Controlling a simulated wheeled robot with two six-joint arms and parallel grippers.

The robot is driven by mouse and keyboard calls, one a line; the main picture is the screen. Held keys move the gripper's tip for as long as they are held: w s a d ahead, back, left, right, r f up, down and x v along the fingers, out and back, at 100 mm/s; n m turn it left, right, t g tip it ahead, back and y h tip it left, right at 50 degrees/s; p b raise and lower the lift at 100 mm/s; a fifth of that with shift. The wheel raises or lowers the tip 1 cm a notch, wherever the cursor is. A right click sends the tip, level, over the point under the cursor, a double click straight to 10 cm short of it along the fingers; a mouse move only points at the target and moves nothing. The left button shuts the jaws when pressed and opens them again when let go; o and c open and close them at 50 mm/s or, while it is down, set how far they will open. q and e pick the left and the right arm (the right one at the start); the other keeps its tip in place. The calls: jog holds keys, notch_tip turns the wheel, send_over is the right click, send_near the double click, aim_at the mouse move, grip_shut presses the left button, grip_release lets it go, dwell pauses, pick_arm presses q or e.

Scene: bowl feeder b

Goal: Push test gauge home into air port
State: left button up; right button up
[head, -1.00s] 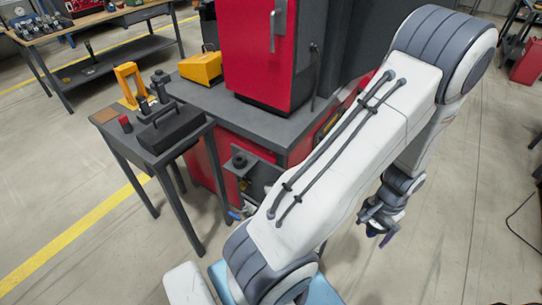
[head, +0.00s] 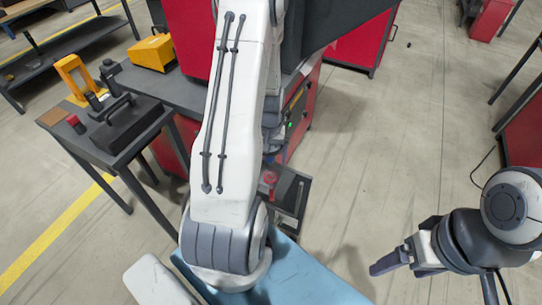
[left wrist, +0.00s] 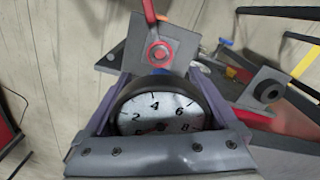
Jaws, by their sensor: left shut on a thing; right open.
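The test gauge (left wrist: 158,112) is a round dial with a white face and dark rim, in the left wrist view. My left gripper (left wrist: 162,88) is shut on it, with one purple finger on each side. Beyond the gauge is a grey bracket (left wrist: 178,44) with a red lever valve (left wrist: 158,54). I cannot make out the air port or whether the gauge touches it. In the head view my left arm hides the gauge and most of that gripper. A red fitting (head: 270,179) shows low beside the machine. My right gripper (head: 384,264) is open and empty at lower right.
A grey side table (head: 112,150) at left holds a black lidded box (head: 126,122) and a yellow stand (head: 74,76). A yellow case (head: 152,52) sits on the machine bench. A dark round knob (left wrist: 268,90) is right of the gauge. Open floor lies at right.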

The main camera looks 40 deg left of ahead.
aim_at(270, 173)
pick_arm(q)
jog(key=shift+d, duration=0.1)
jog(key=shift+f+b, duration=2)
jog(key=shift+f, duration=0.9)
jog(key=shift+s, duration=0.1)
jog(key=shift+f, duration=1.35)
dwell(3.5)
